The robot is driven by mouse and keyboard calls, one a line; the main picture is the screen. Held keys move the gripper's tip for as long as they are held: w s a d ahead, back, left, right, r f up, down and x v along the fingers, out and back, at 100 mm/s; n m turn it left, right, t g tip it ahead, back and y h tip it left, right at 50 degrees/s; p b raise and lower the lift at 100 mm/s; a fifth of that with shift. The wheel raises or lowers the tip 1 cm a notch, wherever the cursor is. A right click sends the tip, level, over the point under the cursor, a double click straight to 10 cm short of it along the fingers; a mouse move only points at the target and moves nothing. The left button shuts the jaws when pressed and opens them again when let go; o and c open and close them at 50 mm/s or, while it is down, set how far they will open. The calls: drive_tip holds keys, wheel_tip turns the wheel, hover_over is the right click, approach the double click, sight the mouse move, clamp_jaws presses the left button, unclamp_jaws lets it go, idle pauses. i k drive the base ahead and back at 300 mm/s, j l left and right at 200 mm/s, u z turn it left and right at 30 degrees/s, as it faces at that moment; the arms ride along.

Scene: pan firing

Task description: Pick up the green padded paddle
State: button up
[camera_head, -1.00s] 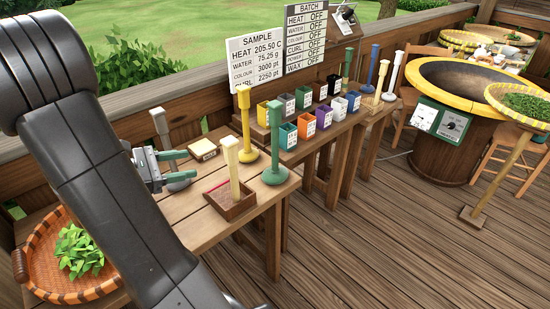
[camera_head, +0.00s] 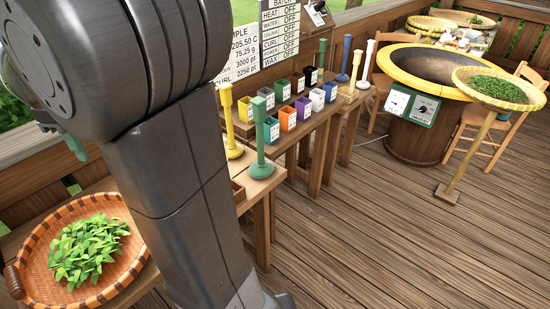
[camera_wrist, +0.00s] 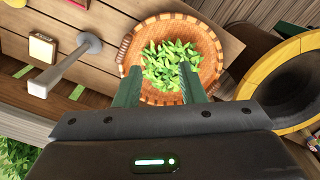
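A green paddle-like tool (camera_head: 260,138) with an upright handle and a round base stands at the near end of the wooden bench in the head view. A darker green one (camera_head: 321,62) stands farther back behind the coloured cups. I cannot tell padding on either. My gripper (camera_wrist: 160,72) shows in the wrist view with its two green fingers apart and nothing between them. It points at a woven basket (camera_wrist: 127,48) of green leaves. In the head view my arm hides most of the gripper and part of the bench.
A yellow upright tool (camera_head: 228,112) stands left of the near green one. Coloured cups (camera_head: 288,119) line the bench. A yellow-rimmed pan (camera_head: 386,58) and a leaf tray on a post (camera_head: 499,90) stand at the right. A grey tool (camera_wrist: 68,66) shows in the wrist view. The deck floor is clear.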

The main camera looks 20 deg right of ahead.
sight(262, 167)
drive_tip(key=i+l+z, duration=0.2)
drive_tip(key=z, duration=0.15)
drive_tip(key=i+l+z, duration=0.1)
drive_tip(key=z, duration=0.3)
drive_tip(key=i+z, duration=0.35)
drive_tip(key=i, duration=0.15)
